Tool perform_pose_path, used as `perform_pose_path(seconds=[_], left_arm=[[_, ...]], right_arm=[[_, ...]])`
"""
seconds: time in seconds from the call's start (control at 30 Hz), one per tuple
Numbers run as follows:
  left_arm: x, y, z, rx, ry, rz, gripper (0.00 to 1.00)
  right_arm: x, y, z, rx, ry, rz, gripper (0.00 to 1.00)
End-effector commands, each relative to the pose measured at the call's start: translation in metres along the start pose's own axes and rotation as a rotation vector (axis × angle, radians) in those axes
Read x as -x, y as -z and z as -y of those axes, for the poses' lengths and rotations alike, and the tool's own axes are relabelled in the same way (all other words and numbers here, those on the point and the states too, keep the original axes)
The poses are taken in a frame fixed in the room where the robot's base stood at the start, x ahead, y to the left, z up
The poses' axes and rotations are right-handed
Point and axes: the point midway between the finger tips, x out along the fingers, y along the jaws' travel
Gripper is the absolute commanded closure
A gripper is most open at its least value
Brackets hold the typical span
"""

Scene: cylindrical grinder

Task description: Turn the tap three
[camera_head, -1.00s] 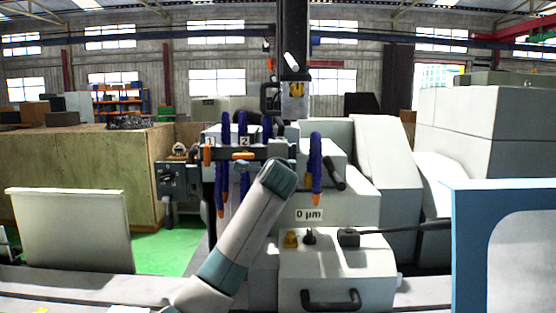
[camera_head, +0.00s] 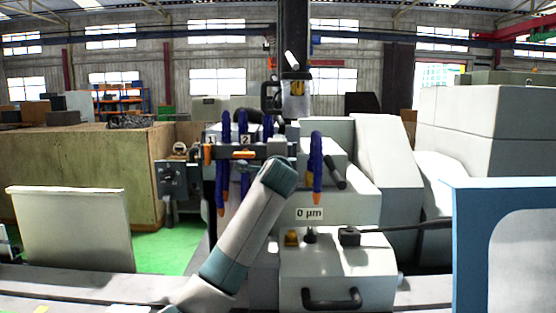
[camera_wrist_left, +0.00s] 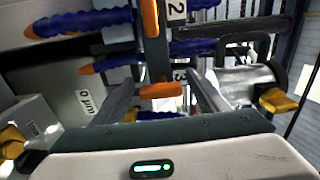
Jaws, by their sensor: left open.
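The tap bar (camera_head: 222,151) carries orange tap handles below number labels. Label 3 (camera_wrist_left: 180,76) and the orange handle of tap three (camera_wrist_left: 161,90) show in the left wrist view. That handle lies across the bar. The tap two handle (camera_wrist_left: 150,18) lies along the bar. My left gripper (camera_wrist_left: 162,88) is open, with one finger on each side of the tap three handle; I cannot tell whether either finger touches it. The tap one handle (camera_head: 208,153) hangs upright.
Blue hoses with orange nozzles (camera_head: 317,170) hang close around the bar. A blue-edged panel (camera_head: 468,240) stands at far right.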

Motion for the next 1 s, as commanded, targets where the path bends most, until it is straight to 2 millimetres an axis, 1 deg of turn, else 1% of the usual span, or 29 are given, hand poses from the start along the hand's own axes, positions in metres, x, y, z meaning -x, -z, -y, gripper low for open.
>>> perform_pose_path(seconds=[0.17, 0.37, 0.57, 0.8, 0.83, 0.9, 1.0], left_arm=[[0.005, 0.0, -0.001, 0.0, 0.0, 0.0, 0.33], [0.022, 0.0, -0.003, 0.001, 0.001, -0.001, 0.33], [0.05, 0.0, -0.003, 0.001, 0.003, -0.001, 0.33], [0.091, 0.0, -0.003, 0.001, 0.003, -0.002, 0.33], [0.095, 0.0, -0.003, 0.0, 0.002, -0.001, 0.33], [0.105, 0.0, -0.003, 0.0, 0.002, -0.001, 0.33], [0.121, 0.0, -0.003, 0.002, 0.003, -0.002, 0.33]], right_arm=[[-0.003, 0.0, 0.0, 0.0, 0.0, 0.0, 0.69], [-0.011, -0.001, 0.0, 0.0, 0.0, 0.0, 0.69], [-0.024, -0.002, 0.001, 0.0, 0.0, 0.0, 0.69], [-0.039, -0.002, 0.001, 0.0, 0.0, -0.004, 0.69], [-0.039, 0.003, 0.001, 0.0, 0.0, -0.016, 0.69], [-0.04, 0.028, 0.004, 0.002, 0.003, -0.07, 0.69], [-0.042, 0.048, 0.007, 0.003, 0.007, -0.116, 0.69]])
